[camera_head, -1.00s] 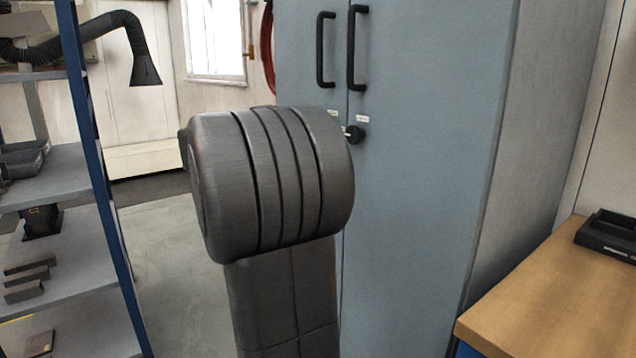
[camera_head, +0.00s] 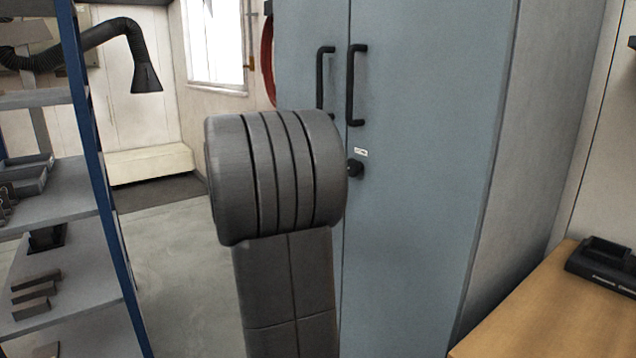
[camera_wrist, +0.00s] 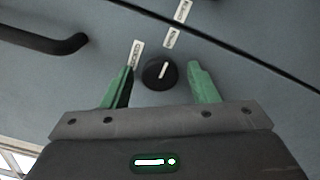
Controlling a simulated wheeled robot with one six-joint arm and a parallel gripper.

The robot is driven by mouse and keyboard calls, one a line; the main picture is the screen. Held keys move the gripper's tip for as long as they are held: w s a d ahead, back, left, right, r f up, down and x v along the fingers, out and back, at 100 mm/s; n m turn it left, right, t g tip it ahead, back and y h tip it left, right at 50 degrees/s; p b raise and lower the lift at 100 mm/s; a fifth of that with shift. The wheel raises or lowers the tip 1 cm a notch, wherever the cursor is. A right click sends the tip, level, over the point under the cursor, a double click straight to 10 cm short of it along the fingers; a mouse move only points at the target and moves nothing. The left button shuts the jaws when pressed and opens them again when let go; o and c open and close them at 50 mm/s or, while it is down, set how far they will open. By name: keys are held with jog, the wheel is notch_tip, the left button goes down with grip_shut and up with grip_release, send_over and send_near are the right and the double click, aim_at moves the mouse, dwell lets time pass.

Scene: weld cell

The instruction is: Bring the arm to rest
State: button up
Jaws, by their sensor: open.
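My gripper (camera_wrist: 161,68) shows in the wrist view with its two green fingers apart and nothing held between them. A round black knob (camera_wrist: 158,72) with a white pointer mark lies in line with the gap, on the blue-grey cabinet door. I cannot tell how far the fingertips are from it. In the head view the knob (camera_head: 354,168) sits just right of my grey arm (camera_head: 275,180), which hides my gripper.
The tall cabinet (camera_head: 430,150) with two black handles stands close in front. A blue-framed shelf (camera_head: 75,205) holding metal parts is at the left. A wooden bench (camera_head: 540,310) with a black device (camera_head: 603,260) is at the right. Open floor (camera_head: 175,260) lies between shelf and cabinet.

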jog(key=shift+n+p, duration=5.9)
jog(key=shift+p, duration=2.85)
